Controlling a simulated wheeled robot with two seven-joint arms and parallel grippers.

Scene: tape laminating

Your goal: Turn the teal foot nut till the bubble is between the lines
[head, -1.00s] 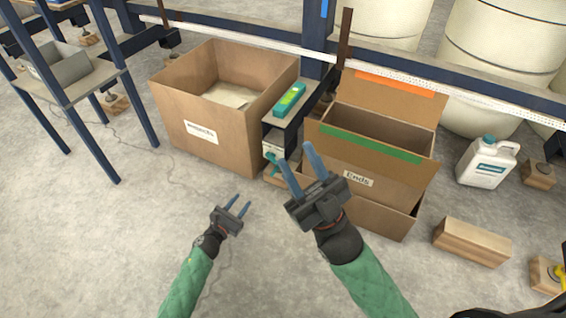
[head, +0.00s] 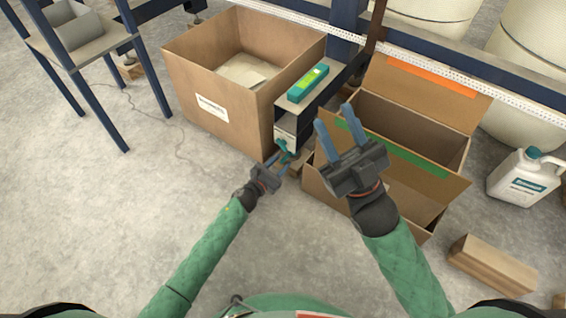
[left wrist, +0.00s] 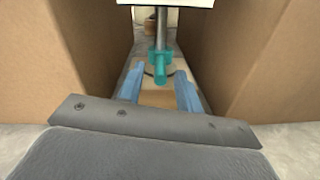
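The teal foot nut (head: 284,147) is low on a foot in the narrow gap between two cardboard boxes. In the left wrist view the nut (left wrist: 160,58) shows on a grey threaded rod, with a bar hanging from its front. My left gripper (head: 283,160) is open just in front of it; in the left wrist view its blue fingers (left wrist: 160,90) are spread to either side below the nut, with no visible grip. A teal spirit level (head: 308,83) lies on the shelf above; its bubble is too small to read. My right gripper (head: 338,127) is open and empty, over the right box.
An open cardboard box (head: 205,77) stands left of the gap and the flapped Ends box (head: 405,178) stands right. A white jug (head: 524,177) and wooden block (head: 492,265) are farther right. The floor at front left is clear.

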